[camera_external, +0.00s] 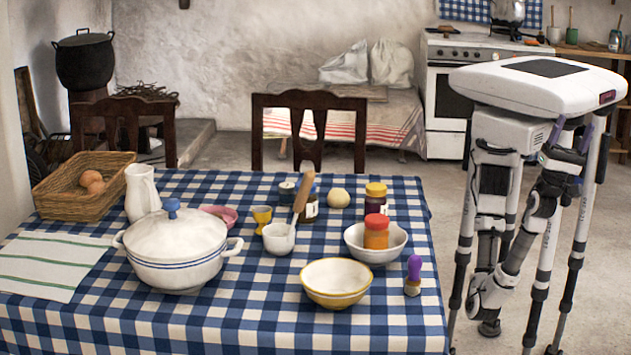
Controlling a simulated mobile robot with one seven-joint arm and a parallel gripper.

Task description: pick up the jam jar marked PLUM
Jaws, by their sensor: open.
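Several jars stand on the table, and no lettering on them is readable, so I cannot tell which is marked PLUM. A dark jar with a yellow lid (376,199) stands behind the white bowl. A dark jar with a pale label (311,207) is partly hidden by a wooden handle. A dark-lidded jar (287,191) stands just left of it. My arm hangs folded below my white body at the right, apart from the table. I cannot make out my gripper's fingers.
Chairs stand behind. Floor lies between the table and stove (447,100).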

